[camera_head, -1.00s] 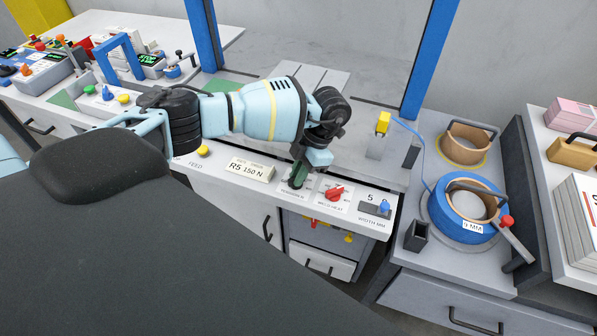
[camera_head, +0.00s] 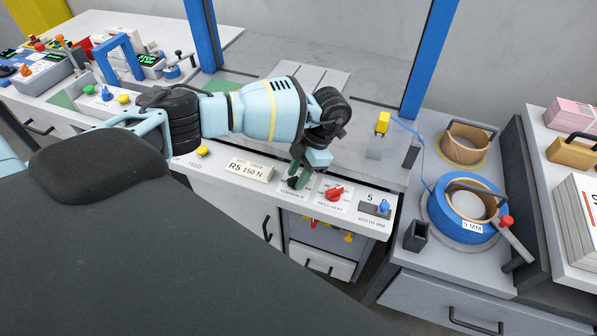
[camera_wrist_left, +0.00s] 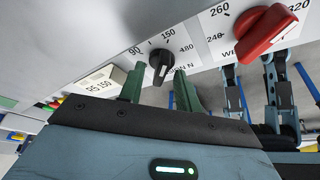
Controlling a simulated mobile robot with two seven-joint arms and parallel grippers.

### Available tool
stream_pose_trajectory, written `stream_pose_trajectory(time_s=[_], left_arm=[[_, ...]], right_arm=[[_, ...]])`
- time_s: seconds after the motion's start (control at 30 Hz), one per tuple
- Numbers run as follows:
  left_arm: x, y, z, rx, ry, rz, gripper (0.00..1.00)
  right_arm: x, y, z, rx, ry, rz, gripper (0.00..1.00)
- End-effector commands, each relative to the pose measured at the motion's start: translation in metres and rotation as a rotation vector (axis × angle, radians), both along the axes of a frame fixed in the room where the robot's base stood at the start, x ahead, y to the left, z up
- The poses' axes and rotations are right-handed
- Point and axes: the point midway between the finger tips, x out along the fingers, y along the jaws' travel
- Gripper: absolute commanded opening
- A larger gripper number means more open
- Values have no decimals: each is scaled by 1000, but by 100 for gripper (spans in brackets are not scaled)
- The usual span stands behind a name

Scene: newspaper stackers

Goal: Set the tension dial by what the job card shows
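The tension dial, a black knob (camera_head: 293,182), sits on the front panel between the card and the red knob. In the left wrist view the gripper (camera_wrist_left: 159,80) has one finger either side of the knob with gaps visible. The job card (camera_head: 250,169) reads R5 150 N; it shows in the left wrist view too (camera_wrist_left: 99,86). My right gripper is not in view.
The red weld heat knob (camera_head: 334,193) is close to the right of the dial. A yellow feed button (camera_head: 203,151) is to the left. A blue strap roll (camera_head: 462,213) stands on the right cabinet.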

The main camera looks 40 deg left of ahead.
Motion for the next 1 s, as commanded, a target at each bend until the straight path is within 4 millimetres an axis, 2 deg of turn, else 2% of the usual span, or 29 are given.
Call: stream_pose_trajectory(time_s=[0.17, 0.5, 0.63, 1.0], left_arm=[[3, -2, 6, -1, -1, 0, 34], [20, -12, 53, -1, -2, -1, 34], [24, -15, 66, 0, 0, 0, 34], [26, -16, 72, 0, 0, 0, 34]], right_arm=[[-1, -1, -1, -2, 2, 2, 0], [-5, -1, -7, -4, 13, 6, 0], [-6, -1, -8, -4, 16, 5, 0], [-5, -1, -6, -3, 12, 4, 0]])
